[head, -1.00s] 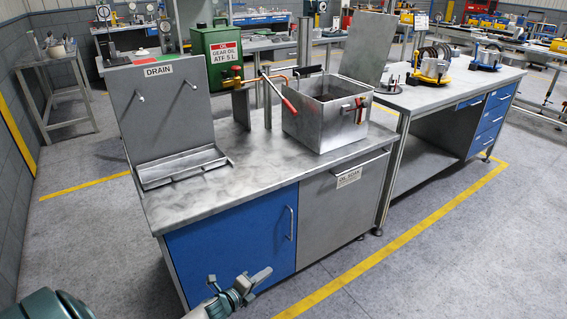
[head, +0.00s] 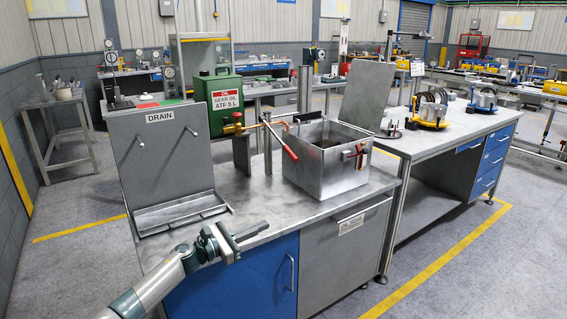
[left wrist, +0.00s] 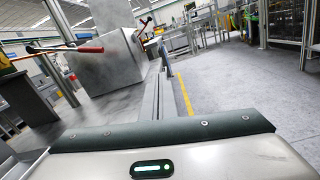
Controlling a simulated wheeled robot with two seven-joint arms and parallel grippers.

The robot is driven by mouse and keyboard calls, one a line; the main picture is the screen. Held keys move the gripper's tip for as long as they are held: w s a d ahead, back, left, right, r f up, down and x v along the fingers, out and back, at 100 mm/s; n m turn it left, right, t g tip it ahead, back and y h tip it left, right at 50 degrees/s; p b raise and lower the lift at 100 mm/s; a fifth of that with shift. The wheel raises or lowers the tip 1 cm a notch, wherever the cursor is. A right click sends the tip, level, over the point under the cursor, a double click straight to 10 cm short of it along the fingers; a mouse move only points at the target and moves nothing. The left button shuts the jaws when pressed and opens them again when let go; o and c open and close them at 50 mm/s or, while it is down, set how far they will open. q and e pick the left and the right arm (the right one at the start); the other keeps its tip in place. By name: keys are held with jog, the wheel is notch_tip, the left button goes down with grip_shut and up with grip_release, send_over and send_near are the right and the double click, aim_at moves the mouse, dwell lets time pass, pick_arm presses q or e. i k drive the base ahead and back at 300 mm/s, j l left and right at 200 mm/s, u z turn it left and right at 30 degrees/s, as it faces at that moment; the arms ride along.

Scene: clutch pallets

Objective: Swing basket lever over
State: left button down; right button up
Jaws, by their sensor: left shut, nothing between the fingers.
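A metal box (head: 322,178) stands on the steel bench top, open at the top, with a raised plate behind it. A lever with a red grip (head: 290,152) slants down from a post to the box's left front; it also shows in the left wrist view (left wrist: 90,46). A smaller red-handled clamp (head: 357,153) sits on the box's front right. My left gripper (head: 254,232) is shut and empty, over the bench's front edge, apart from and below the lever. In the left wrist view its fingers point toward the bench side. My right gripper is out of view.
The bench top (head: 255,205) between tray and box is clear. A second bench (head: 440,138) stands at the right.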

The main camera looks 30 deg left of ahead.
aim_at(261, 119)
jog(key=i+j, duration=0.75)
jog(key=j, duration=0.1)
